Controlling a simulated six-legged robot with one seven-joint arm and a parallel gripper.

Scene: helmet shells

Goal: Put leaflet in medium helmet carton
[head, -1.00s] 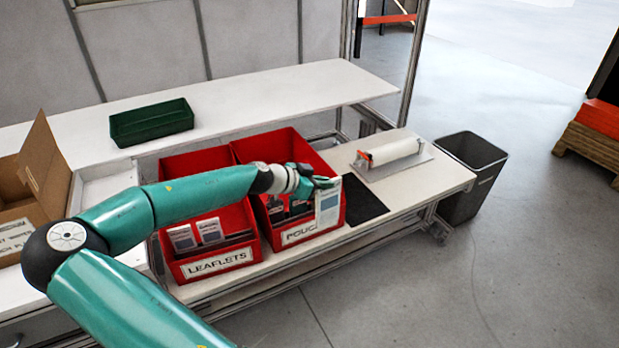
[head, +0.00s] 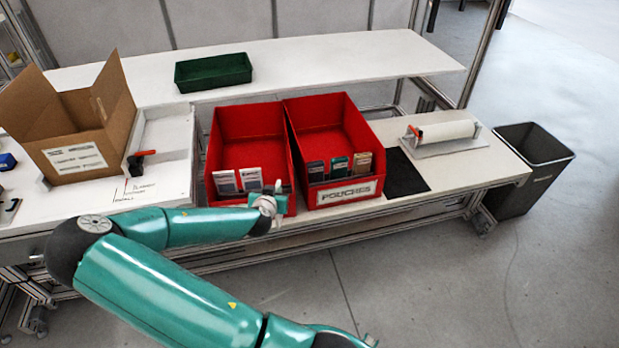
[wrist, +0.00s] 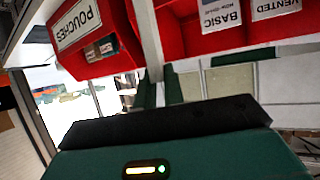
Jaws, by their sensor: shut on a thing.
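My gripper (head: 277,210) is in front of the left red bin, near its front right corner. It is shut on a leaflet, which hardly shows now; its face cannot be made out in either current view. An open cardboard carton (head: 75,158) stands upright at the left with its flaps up and a white label on its front, too small to read. It is well to the left of my gripper. In the wrist view, leaflets marked BASIC (wrist: 220,13) and VENTED (wrist: 272,7) stand in the left bin.
The left red bin (head: 222,125) and the pouches bin (head: 352,120) stand side by side; the latter holds several packs. A green tray (head: 213,72) lies on the rear shelf. A roll holder (head: 443,135) and grey waste bin (head: 535,170) are at the right. The floor in front is clear.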

